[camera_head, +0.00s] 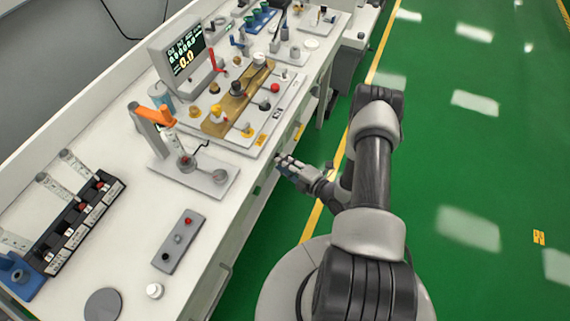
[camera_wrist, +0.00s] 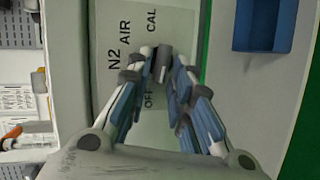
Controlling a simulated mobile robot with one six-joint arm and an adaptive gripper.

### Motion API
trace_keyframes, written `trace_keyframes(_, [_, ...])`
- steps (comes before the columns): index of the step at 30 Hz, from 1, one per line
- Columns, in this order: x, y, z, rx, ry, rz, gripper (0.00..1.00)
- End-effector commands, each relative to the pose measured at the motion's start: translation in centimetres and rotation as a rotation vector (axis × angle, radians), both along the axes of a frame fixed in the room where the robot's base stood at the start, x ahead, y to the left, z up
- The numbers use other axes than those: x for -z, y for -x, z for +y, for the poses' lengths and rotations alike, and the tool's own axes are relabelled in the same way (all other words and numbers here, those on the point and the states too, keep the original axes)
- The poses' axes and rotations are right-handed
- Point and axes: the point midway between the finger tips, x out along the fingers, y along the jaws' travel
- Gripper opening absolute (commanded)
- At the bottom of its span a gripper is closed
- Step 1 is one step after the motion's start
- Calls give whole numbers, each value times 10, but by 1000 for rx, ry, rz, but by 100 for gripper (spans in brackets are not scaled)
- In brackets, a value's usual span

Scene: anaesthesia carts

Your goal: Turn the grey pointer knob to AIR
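The grey pointer knob (camera_wrist: 162,63) shows in the wrist view on a pale panel (camera_wrist: 185,22). The panel is lettered N2, AIR (camera_wrist: 126,32), CAL and OFF, with the text running sideways. The knob's long side runs roughly up and down in the picture; which mark it points at I cannot tell. My gripper (camera_wrist: 163,60) has its fingers drawn in close on both sides of the knob, and they partly cover the panel around it. In the head view my gripper (camera_head: 287,165) is at the front side of the white bench; the knob is hidden there.
A blue bin (camera_wrist: 262,25) is at the upper right in the wrist view. In the head view the white bench (camera_head: 120,215) carries a monitor (camera_head: 182,52), a board of knobs and syringe racks. Green floor (camera_head: 480,160) is open at right.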

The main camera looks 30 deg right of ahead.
Motion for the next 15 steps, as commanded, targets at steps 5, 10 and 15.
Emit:
trace_keyframes(5, [0, 0, 0, 0, 0, 0, 6])
trace_keyframes(10, [0, 0, 0, 0, 0, 0, 0])
trace_keyframes(15, [0, 0, 0, -1, -2, 2, 0])
